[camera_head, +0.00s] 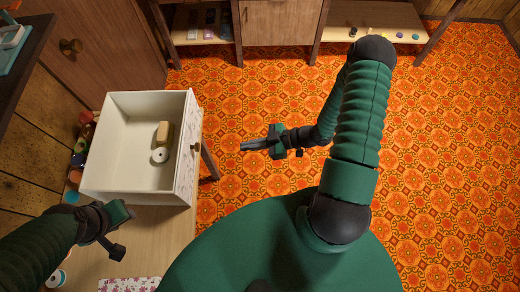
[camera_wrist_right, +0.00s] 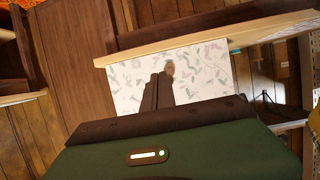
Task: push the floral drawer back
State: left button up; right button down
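The floral drawer (camera_head: 130,178) is pulled out at the left in the head view. It is a white box whose flower-patterned front, with a round knob (camera_head: 195,147), faces right. A tan block (camera_head: 164,133) and a white spool (camera_head: 160,155) lie inside. My right gripper (camera_head: 243,146) is to the right of the front, empty, pointing at it with a visible gap. In the right wrist view its fingers (camera_wrist_right: 158,84) are together before the floral front (camera_wrist_right: 205,80), beside the knob (camera_wrist_right: 169,69). My left gripper (camera_head: 122,212) is near the drawer's lower-left corner; its fingertips are unclear.
A wooden tabletop (camera_head: 165,225) lies below the drawer, with colored spools (camera_head: 82,145) along its left side. A table leg (camera_head: 209,158) stands right of the drawer. Shelves (camera_head: 205,25) and a cabinet (camera_head: 275,22) stand at the back. The orange patterned floor (camera_head: 250,95) is open.

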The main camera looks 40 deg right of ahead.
jog(key=b, duration=0.1)
send_near(199, 149)
jog(key=w+a+f, duration=0.2)
jog(key=w+f, duration=0.1)
jog(key=f, duration=0.2)
jog(key=shift+d+r+y, duration=0.1)
jog(key=shift+r+y, duration=0.05)
jog(key=shift+y, duration=0.15)
jog(key=shift+w+a, duration=0.35)
jog(key=shift+a, duration=0.3)
jog(key=shift+w+a, duration=0.4)
jog(key=shift+a, duration=0.3)
jog(key=shift+w+a+b, duration=0.2)
jog(key=shift+w+a, duration=0.15)
jog(key=shift+a, duration=0.3)
jog(key=shift+w+a+b, duration=0.15)
jog(key=shift+w+a, duration=0.25)
jog(key=shift+a, duration=0.25)
